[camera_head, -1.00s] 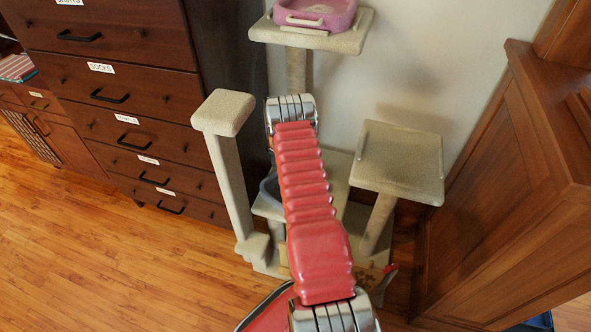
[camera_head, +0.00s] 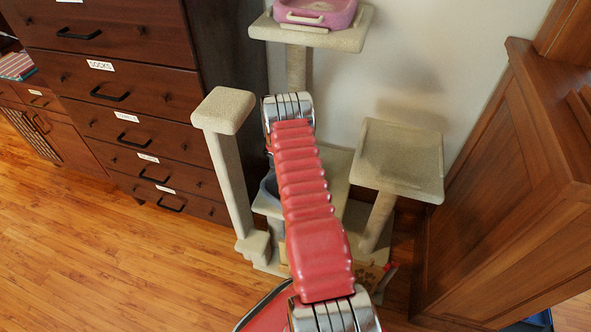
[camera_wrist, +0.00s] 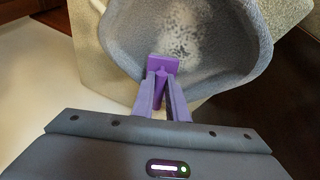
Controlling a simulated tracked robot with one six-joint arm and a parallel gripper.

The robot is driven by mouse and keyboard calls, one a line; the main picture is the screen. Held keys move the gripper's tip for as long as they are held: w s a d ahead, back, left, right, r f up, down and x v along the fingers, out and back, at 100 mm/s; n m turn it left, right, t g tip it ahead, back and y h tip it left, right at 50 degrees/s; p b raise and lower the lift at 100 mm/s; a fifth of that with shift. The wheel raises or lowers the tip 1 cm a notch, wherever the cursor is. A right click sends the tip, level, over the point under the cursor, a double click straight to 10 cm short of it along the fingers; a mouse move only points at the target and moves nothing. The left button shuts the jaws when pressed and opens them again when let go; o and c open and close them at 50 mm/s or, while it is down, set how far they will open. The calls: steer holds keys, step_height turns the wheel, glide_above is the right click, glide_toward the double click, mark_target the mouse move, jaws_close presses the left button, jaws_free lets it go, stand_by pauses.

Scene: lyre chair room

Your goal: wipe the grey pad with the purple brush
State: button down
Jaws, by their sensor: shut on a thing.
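In the wrist view, my gripper (camera_wrist: 162,88) is shut on the purple brush (camera_wrist: 164,65), with its wide purple end pointing away from the jaws. The grey pad (camera_wrist: 232,48) fills the upper right part of that view, with a raised rim and a patch of pale specks in its middle. The brush end overlaps the pad's near part, below the specks; I cannot tell whether it touches. In the head view, a bit of the grey pad (camera_head: 269,187) shows left of my red arm, which hides the gripper and brush.
A beige cat tree (camera_head: 401,160) stands against the pale wall, with a post (camera_head: 231,170) left of my arm. A pink bed (camera_head: 318,14) sits on its top platform. A dark drawer chest (camera_head: 130,90) is at left, wooden panelling (camera_head: 500,190) at right. The front left floor is clear.

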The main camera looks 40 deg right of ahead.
steer(key=shift+a+r, duration=0.15)
steer(key=shift+a, duration=1.05)
steer(key=shift+a, duration=0.45)
steer(key=shift+a+r, duration=0.15)
steer(key=shift+a, duration=1.3)
steer(key=shift+s+a, duration=0.1)
steer(key=shift+s+a+r, duration=0.1)
steer(key=shift+s+a, duration=0.05)
steer(key=shift+a, duration=1.65)
steer(key=shift+s, duration=0.1)
